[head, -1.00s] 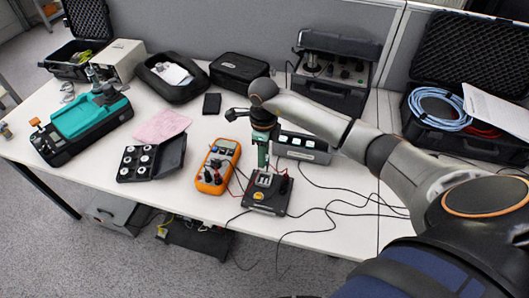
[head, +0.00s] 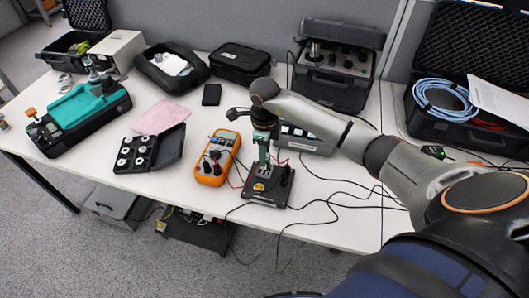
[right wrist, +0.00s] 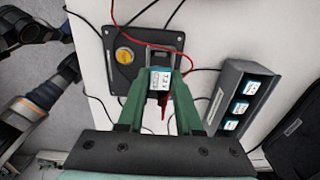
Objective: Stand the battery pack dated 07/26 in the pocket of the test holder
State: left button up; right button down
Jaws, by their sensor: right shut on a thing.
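My right gripper (head: 263,153) points down over the test holder (head: 268,197), a black base with a yellow button. It is shut on a battery pack, whose teal-and-white top label (right wrist: 160,80) shows between the green fingers in the right wrist view. The label reads about 7.2 V; I cannot read a date. The holder also shows in the right wrist view (right wrist: 118,75), with its grey pocket (right wrist: 164,49) right by the pack. The pack overlaps the pocket's near side; I cannot tell how deep it sits, if at all.
A grey rack (right wrist: 222,88) with several teal-labelled packs stands right of the holder. An orange multimeter (head: 217,158) is close on the left. Red and black leads run around the holder. A black weight case (head: 135,158) lies farther left.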

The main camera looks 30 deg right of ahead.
jog(key=shift+f+b, duration=1.1)
jog(key=shift+f, duration=0.2)
dwell(0.9)
jog(key=shift+c, duration=0.5)
grip_release()
jog(key=shift+r+p, duration=3)
jog(key=shift+r, duration=1.05)
jog(key=shift+f, duration=0.1)
